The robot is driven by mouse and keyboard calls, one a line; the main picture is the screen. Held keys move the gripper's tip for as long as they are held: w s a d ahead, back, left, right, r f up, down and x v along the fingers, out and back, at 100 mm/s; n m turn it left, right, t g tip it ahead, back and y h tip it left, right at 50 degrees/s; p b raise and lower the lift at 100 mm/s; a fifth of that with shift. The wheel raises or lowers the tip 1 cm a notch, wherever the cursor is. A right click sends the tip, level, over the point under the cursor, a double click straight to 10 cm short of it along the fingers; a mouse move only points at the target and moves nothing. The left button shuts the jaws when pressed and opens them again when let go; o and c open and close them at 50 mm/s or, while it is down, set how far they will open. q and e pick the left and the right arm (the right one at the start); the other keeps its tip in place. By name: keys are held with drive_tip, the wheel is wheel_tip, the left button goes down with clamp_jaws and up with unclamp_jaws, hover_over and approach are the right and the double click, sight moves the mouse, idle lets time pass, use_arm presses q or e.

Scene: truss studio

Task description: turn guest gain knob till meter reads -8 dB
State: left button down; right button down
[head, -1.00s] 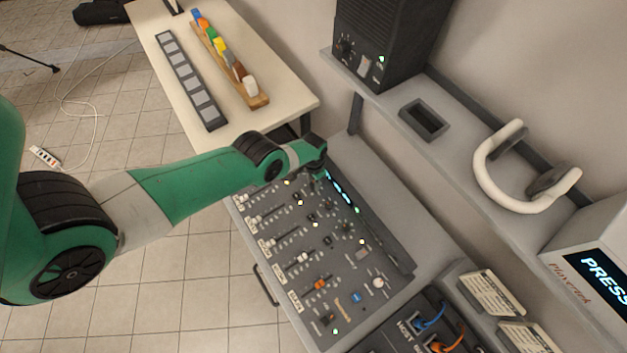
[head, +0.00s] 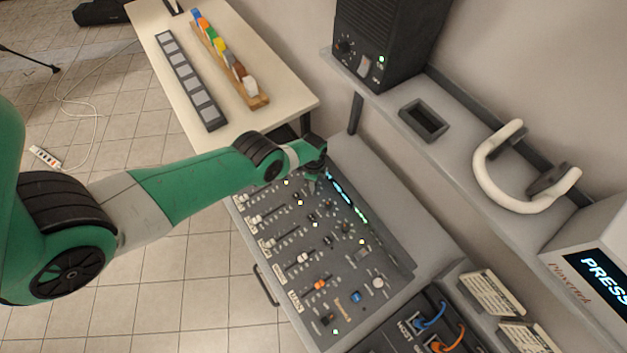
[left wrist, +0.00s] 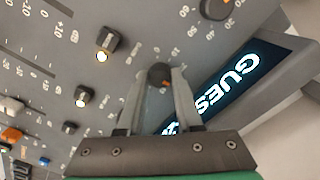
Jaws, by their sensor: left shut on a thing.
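The guest gain knob (left wrist: 160,74) is a small dark round knob with an orange mark, on the grey mixer panel beside a lit display reading GUEST (left wrist: 236,80). My left gripper (head: 315,172) is over the far end of the mixer (head: 336,262). In the left wrist view its two fingers (left wrist: 160,84) are shut on the knob, one on each side. In the head view the gripper hides the knob. The lit meter strip (head: 341,188) beside it shows cyan and green, but its dB reading is too small to tell. My right gripper is out of view.
Other knobs, such as a black one (left wrist: 104,42), and several faders stand close by on the panel. A table (head: 290,92) stands beyond the mixer.

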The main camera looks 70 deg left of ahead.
use_arm(q)
drive_tip(key=m, duration=0.4)
drive_tip(key=shift+m, duration=2.2)
drive_tip(key=c, duration=0.6)
unclamp_jaws()
wheel_tip(320, 180, up, 12)
drive_tip(key=p, duration=1.1)
drive_tip(key=shift+f, duration=0.2)
